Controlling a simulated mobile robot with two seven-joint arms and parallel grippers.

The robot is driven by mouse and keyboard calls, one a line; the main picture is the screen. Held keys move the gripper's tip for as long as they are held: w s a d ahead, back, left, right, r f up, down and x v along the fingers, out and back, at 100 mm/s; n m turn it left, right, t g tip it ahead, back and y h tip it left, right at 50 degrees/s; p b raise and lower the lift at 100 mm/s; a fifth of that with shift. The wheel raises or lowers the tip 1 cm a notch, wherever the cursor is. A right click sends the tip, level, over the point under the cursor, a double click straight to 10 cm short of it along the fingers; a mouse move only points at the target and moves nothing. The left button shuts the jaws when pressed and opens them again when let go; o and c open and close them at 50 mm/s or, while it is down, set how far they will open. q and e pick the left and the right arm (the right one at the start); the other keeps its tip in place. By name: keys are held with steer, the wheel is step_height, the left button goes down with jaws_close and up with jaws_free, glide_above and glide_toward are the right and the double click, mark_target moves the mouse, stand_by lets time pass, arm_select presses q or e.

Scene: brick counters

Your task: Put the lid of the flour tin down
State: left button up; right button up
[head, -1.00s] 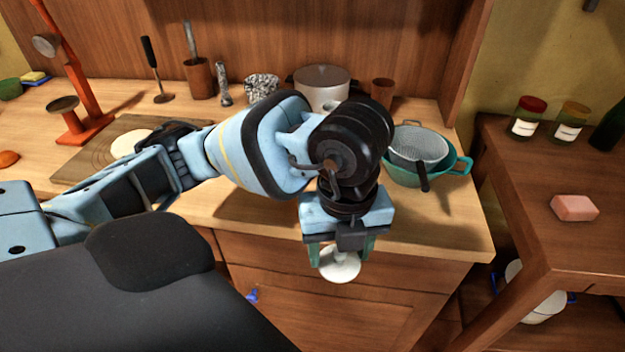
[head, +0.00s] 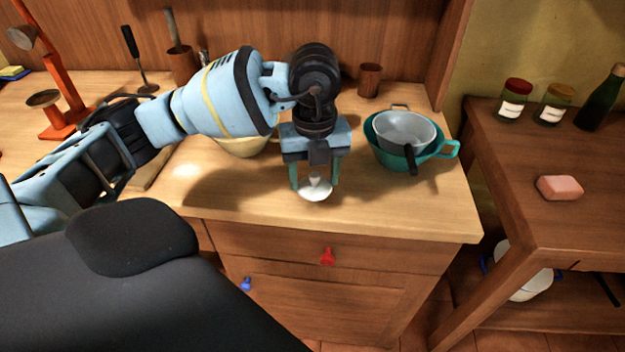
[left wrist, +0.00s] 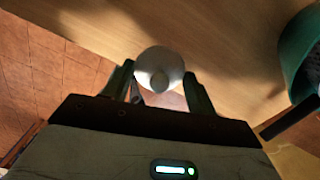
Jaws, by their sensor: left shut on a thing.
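The lid (head: 315,190) is small, round and white with a knob. My left gripper (head: 314,178) points down and is shut on it, over the counter's front part. The lid also shows in the left wrist view (left wrist: 160,62), between the two green fingers. I cannot tell whether it touches the counter. A cream vessel (head: 243,148) stands behind my left arm, mostly hidden; I cannot tell if it is the flour tin. My right gripper is not in view.
A teal colander (head: 440,152) with a grey strainer (head: 405,130) in it stands right of my gripper. A brown cup (head: 370,80) is at the back. The wooden counter (head: 410,210) is bare around the gripper, up to its front edge.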

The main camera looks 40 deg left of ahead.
mark_target(313, 182)
arm_select(q)
steer(key=shift+w+a, duration=0.4)
steer(key=shift+a, duration=0.05)
steer(key=shift+w+a+f, duration=0.15)
steer(key=shift+a+f, duration=0.05)
steer(key=shift+f, duration=1.65)
steer(key=shift+f, duration=0.1)
steer(key=o, duration=0.9)
steer(key=shift+o, duration=0.2)
step_height(313, 182, up, 12)
steer(key=shift+p, duration=0.4)
